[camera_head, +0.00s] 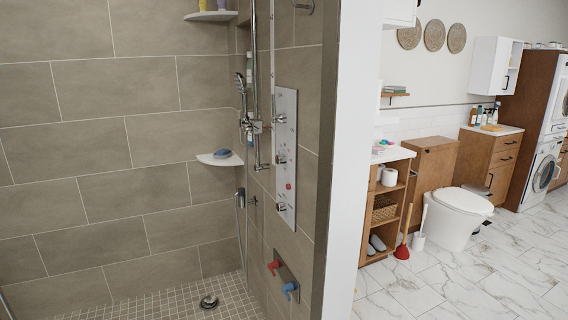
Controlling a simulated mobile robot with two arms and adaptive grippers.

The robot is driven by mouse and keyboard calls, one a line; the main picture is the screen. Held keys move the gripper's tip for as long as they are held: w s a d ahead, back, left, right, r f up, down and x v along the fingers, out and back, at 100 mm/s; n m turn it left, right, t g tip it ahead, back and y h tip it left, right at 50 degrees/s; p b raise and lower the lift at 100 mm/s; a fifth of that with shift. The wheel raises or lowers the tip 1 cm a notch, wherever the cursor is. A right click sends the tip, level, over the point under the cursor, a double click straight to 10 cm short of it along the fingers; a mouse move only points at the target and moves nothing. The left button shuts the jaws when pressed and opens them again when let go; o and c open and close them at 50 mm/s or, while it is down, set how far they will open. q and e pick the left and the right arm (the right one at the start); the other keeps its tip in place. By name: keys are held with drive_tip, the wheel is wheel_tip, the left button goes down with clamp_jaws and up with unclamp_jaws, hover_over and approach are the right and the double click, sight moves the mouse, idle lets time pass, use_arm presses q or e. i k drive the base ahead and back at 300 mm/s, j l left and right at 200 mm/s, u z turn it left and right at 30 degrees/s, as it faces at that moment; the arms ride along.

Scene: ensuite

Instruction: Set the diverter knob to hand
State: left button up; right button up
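A silver shower panel (286,135) is mounted on the tiled wall at the right side of the shower. It carries several small knobs in a column, including a middle knob (280,160) and a lower knob (281,207). A small red part (289,186) sits between these two. The labels are too small to read, so I cannot tell which knob is the diverter or where it points. A hand shower (240,82) hangs on a rail left of the panel. Neither of my grippers is in view.
A lower wall plate has a red handle (273,267) and a blue handle (290,288). A white wall end (350,150) stands right of the panel. The shower floor (160,303) is mostly clear, with a drain.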

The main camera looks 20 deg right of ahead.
sight(282, 206)
drive_tip(key=i+u, duration=0.15)
drive_tip(key=i, duration=3)
drive_tip(key=i+z, duration=0.15)
drive_tip(key=i, duration=0.45)
drive_tip(key=i+j, duration=0.15)
drive_tip(key=i, duration=0.5)
drive_tip(key=i+z, duration=0.15)
drive_tip(key=z, duration=2.1)
